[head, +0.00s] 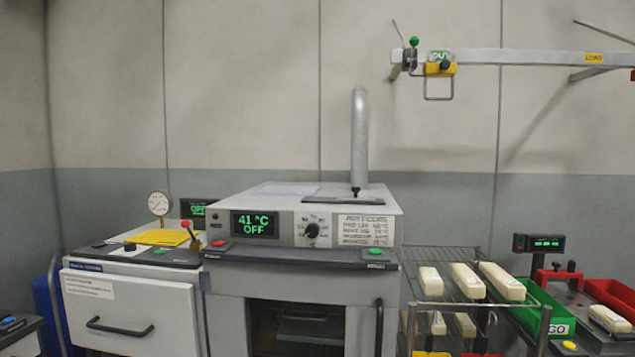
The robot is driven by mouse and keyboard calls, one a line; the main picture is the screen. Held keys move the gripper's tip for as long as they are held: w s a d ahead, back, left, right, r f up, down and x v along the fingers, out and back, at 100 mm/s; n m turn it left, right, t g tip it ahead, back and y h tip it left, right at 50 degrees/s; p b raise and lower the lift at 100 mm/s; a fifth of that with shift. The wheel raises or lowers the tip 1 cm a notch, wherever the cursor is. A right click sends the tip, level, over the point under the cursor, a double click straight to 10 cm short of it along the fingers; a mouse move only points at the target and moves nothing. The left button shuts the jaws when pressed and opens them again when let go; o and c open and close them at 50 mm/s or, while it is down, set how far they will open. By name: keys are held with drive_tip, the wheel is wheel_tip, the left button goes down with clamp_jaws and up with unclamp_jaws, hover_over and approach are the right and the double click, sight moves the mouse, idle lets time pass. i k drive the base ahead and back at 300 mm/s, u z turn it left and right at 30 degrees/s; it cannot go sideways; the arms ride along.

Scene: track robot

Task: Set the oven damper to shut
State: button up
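The oven (300,262) stands in the middle, a grey box with a dark front window. Its display (255,224) reads 41 °C and OFF in green. A round black dial (312,230) sits right of the display; its marks are too small to read. On the oven's top a grey vent pipe (359,135) rises and bends at its upper end. A dark flat plate (340,200) with a small black knob (355,191) lies at the pipe's foot; it may be the damper, but its setting cannot be read. My gripper is not in view.
A white drawer cabinet (135,325) with a gauge (159,203) and red-knobbed lever (187,226) stands left. A wire rack (447,293) with several cream blocks stands right, beside green (548,315) and red (612,296) bins. A metal rail (530,57) crosses the upper right wall.

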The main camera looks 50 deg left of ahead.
sight(355, 189)
drive_tip(key=u, duration=0.85)
drive_tip(key=i, duration=0.8)
drive_tip(key=u, duration=0.9)
